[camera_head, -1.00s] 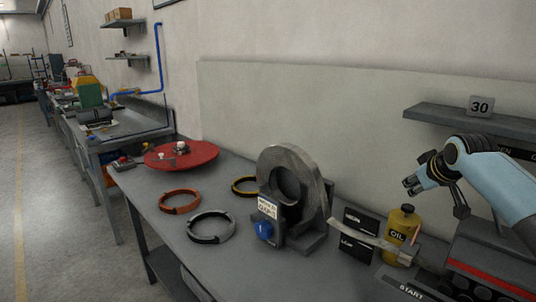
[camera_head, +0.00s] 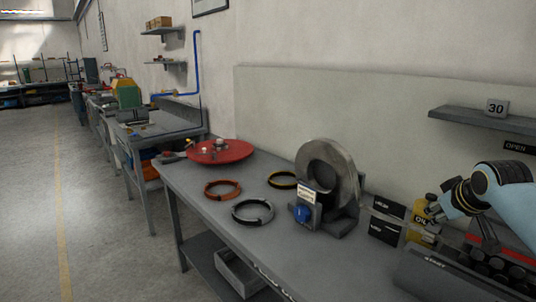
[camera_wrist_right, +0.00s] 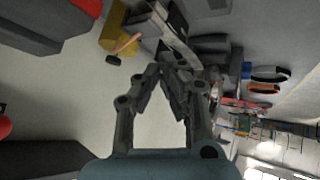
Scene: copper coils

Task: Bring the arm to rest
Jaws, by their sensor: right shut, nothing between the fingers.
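My right arm (camera_head: 512,198) comes in from the right edge in the head view, light blue with dark joints. Its gripper (camera_head: 433,212) hangs in the air in front of the yellow oil bottle (camera_head: 422,212) and partly hides it. In the right wrist view the two dark fingers (camera_wrist_right: 165,72) lean together and meet at the tips, with nothing between them. My left gripper is in neither view.
The grey bench (camera_head: 240,240) carries a red disc (camera_head: 220,152), an orange coil (camera_head: 223,197), a silver coil (camera_head: 240,212), a yellow-black coil (camera_head: 272,181) and a grey ring-shaped machine (camera_head: 352,170). A shelf (camera_head: 470,121) juts from the wall above the arm.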

